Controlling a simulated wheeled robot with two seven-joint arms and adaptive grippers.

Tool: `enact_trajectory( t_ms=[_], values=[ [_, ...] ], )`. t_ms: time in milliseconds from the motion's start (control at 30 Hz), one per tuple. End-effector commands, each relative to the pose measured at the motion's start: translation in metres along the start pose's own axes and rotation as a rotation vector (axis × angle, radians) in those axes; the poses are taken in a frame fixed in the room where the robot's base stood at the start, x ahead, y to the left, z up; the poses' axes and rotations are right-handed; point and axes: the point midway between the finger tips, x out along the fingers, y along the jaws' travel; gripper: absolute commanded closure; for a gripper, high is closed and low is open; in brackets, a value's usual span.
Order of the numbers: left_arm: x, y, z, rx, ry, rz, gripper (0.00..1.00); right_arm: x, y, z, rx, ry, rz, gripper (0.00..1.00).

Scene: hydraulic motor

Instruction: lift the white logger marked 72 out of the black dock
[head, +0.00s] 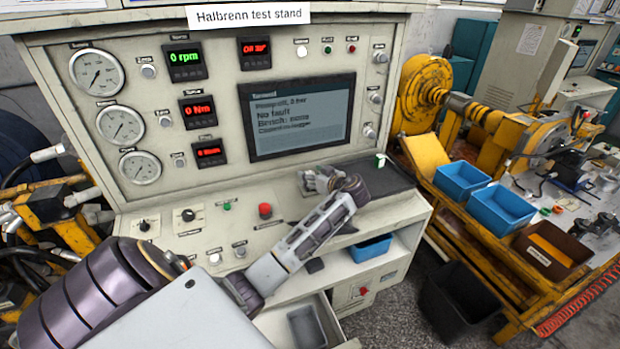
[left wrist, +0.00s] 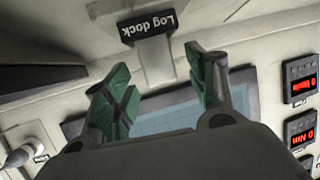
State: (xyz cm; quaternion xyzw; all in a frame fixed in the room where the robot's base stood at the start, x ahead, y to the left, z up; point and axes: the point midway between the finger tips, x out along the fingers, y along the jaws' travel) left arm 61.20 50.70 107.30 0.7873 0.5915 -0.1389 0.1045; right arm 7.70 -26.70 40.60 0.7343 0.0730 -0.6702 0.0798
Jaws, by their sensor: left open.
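In the left wrist view, which is upside down, a pale block (left wrist: 155,62) stands out of a small black dock (left wrist: 148,28) labelled "Log dock". It looks like the white logger, but no 72 is readable. My left gripper (left wrist: 158,62) is open. Its green fingertips show on either side of the block; I cannot tell whether they touch it. In the head view the left gripper (head: 312,181) is at the console below the screen. The logger and dock cannot be made out there. My right gripper is not in view.
The console screen (head: 297,117) is just above the gripper. A black mat (head: 372,186) with a small white-and-green item (head: 380,160) lies to the right. An emergency-type red button (head: 265,210) stands on the desk near the arm. An open drawer (head: 285,325) lies below.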

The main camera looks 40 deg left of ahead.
Motion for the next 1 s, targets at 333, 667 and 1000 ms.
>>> enact_trajectory(
  t_ms=[333,667,1000],
  values=[
    [0.019,0.000,-0.001,0.000,0.000,0.000,0.43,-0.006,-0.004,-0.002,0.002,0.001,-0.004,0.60],
    [0.019,0.000,0.000,0.000,-0.001,0.000,0.43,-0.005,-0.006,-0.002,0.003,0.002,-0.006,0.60],
    [0.019,0.000,0.000,0.000,-0.001,0.000,0.82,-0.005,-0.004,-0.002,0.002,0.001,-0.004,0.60]
  ],
)
